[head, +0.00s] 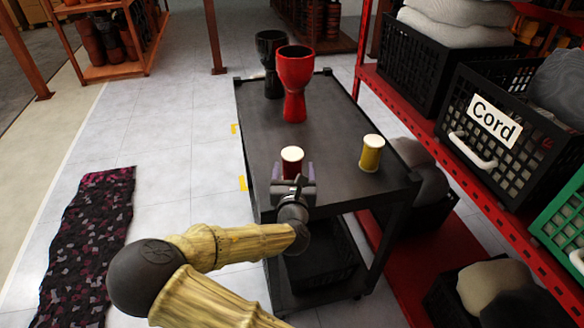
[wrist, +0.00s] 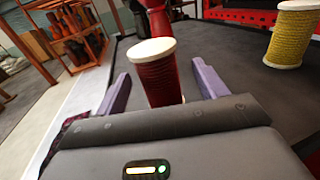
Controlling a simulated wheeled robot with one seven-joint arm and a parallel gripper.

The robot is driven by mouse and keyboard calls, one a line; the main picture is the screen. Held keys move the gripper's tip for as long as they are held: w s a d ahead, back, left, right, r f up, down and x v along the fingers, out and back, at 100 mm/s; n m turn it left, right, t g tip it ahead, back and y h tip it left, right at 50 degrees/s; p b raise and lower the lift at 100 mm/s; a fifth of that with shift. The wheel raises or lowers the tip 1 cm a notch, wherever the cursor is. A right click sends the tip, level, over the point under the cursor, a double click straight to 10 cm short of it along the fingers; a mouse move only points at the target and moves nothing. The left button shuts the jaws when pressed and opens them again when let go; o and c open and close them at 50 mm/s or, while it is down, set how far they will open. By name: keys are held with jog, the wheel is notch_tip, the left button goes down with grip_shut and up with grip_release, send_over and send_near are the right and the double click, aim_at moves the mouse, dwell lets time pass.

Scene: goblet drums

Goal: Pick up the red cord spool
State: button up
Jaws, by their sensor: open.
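The red cord spool (head: 291,165) stands upright near the front left of the dark cart top, with a pale round top; my gripper hides its lower part in the head view. In the wrist view the red cord spool (wrist: 159,76) stands between my two purple fingers, with a gap on each side. My gripper (head: 293,183) is open and reaches over the cart's front part. In the wrist view my gripper (wrist: 160,84) has its fingers spread to either side of the spool, holding nothing.
A yellow spool (head: 371,153) stands to the right on the cart top (head: 330,130). A red goblet drum (head: 295,80) and a black one (head: 269,60) stand farther back. A red shelf with black crates, one labelled Cord (head: 494,122), runs along the right.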

jog(key=shift+w, duration=0.1)
jog(key=shift+w+a, duration=0.15)
jog(key=shift+w, duration=1.2)
jog(key=shift+w+a, duration=0.1)
jog(key=shift+w, duration=1.2)
jog(key=c, duration=1.1)
notch_tip(320, 180, up, 10)
jog(key=shift+p, duration=0.65)
